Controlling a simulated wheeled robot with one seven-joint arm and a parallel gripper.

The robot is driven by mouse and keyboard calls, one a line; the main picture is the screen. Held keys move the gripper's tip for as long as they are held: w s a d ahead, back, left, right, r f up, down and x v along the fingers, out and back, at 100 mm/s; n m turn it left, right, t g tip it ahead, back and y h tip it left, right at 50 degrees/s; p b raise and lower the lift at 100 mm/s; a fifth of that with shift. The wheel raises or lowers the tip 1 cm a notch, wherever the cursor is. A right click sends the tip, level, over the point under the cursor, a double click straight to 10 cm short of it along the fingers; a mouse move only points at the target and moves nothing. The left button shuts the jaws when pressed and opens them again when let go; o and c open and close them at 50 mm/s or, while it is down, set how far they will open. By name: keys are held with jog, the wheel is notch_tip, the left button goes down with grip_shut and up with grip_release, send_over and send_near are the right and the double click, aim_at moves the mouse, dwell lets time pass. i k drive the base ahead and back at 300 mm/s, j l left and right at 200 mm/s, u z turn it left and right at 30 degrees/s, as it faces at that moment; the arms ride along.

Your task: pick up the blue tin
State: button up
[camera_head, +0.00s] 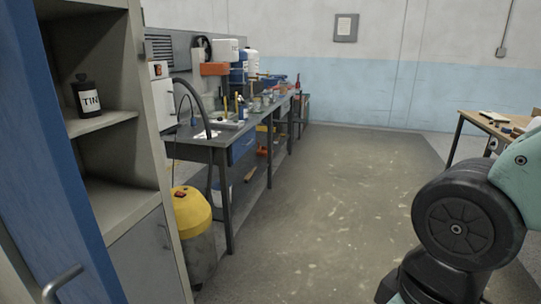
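I see no thing that is clearly a blue tin. A small black bottle-like container (89,99) stands upright on the shelf of the cabinet at the left. I cannot tell whether either is a tin. Part of my arm, in black and teal, fills the lower right. My gripper is not in view.
An open cabinet (120,205) with a blue door (45,150) is close on the left. A yellow-topped canister (191,212) stands beside it. A cluttered workbench (222,139) runs along the left. A wooden table (485,121) is at the right. The middle floor is clear.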

aim_at(242, 110)
jog(key=i, duration=4)
jog(key=i+l+u, duration=0.1)
jog(key=i+u, duration=0.15)
jog(key=i, duration=0.4)
